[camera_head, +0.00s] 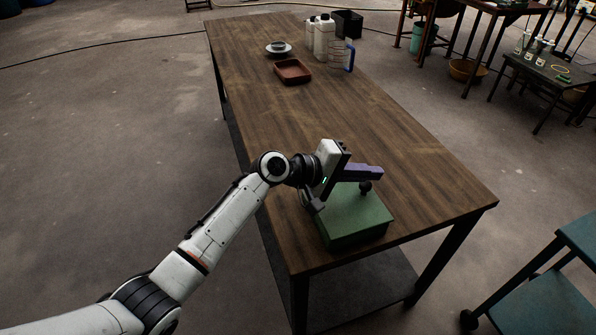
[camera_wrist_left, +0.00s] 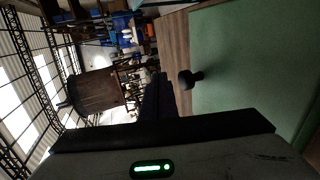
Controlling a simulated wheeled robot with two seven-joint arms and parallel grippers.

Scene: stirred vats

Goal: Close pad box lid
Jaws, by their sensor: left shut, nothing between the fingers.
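The green pad box (camera_head: 345,238) stands at the near end of the wooden table. Its green lid (camera_head: 352,208) looks flat on top, apparently down; my gripper hides its far left part. A black knob (camera_head: 365,187) stands up from the lid. In the left wrist view the lid (camera_wrist_left: 240,70) fills the right side, with the knob (camera_wrist_left: 190,79) at its left edge. My left gripper (camera_head: 378,172) is shut and empty. Its fingers reach over the far part of the box, just beyond the knob; I cannot tell whether they touch it. My right gripper is out of view.
At the table's far end are a brown tray (camera_head: 292,72), a small dish (camera_head: 279,48), white bottles (camera_head: 323,38), a clear jug (camera_head: 341,56) and a black bin (camera_head: 348,23). The table's middle (camera_head: 320,115) is clear. A teal cart (camera_head: 540,300) stands at the right.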

